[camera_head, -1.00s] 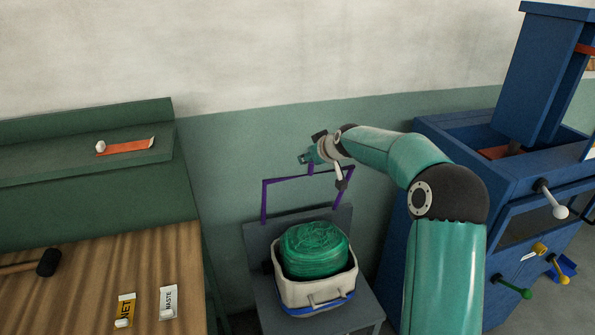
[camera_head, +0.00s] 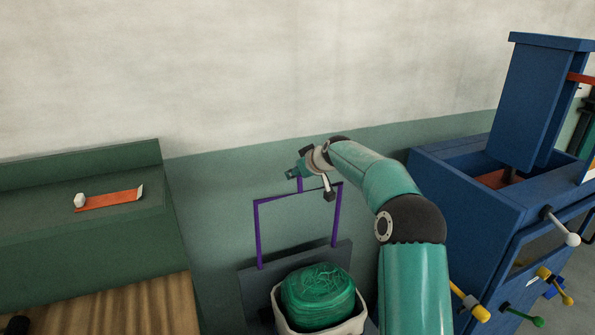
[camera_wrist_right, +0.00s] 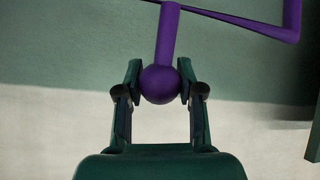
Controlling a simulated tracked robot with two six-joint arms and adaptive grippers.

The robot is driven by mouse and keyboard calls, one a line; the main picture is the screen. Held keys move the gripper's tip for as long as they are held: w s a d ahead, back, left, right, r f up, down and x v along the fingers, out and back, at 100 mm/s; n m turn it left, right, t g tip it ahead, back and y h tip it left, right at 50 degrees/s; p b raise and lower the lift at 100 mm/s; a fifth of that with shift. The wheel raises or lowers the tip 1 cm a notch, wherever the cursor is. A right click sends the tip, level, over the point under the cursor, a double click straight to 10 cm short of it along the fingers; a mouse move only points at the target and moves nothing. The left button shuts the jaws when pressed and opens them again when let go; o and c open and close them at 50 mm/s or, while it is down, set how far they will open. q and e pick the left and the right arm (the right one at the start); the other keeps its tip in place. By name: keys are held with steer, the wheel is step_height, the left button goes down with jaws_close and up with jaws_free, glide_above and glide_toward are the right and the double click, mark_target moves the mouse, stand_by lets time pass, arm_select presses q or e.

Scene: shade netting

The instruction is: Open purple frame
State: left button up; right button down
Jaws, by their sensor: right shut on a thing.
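The purple frame (camera_head: 258,235) stands upright at the back of a grey stand, above the green netting bundle (camera_head: 318,292) in the head view. A short purple stem with a ball knob (camera_wrist_right: 161,84) rises from its top bar. My right gripper (camera_wrist_right: 160,92) is shut on this knob, with one finger on each side. In the head view my right gripper (camera_head: 296,173) is at the frame's top bar, and my arm comes in from the right. My left gripper is not in view.
The netting sits in a white bin (camera_head: 350,326) on the grey stand (camera_head: 252,290). A blue machine (camera_head: 465,200) with coloured levers stands at the right. A green bench (camera_head: 90,255) with an orange strip (camera_head: 108,200) is at the left. The wall behind is bare.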

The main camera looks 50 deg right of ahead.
steer(key=c, duration=1.2)
jaws_free()
steer(key=shift+s+d+f, duration=0.1)
steer(key=shift+d+f, duration=0.1)
steer(key=shift+d, duration=0.1)
steer(key=o, duration=0.5)
steer(key=shift+d+f, duration=0.1)
steer(key=shift+w+a, duration=0.2)
steer(key=shift+s+r, duration=0.25)
steer(key=shift+r, duration=0.1)
steer(key=v, duration=1.1)
steer(key=shift+s+a, duration=0.15)
steer(key=shift+a, duration=0.05)
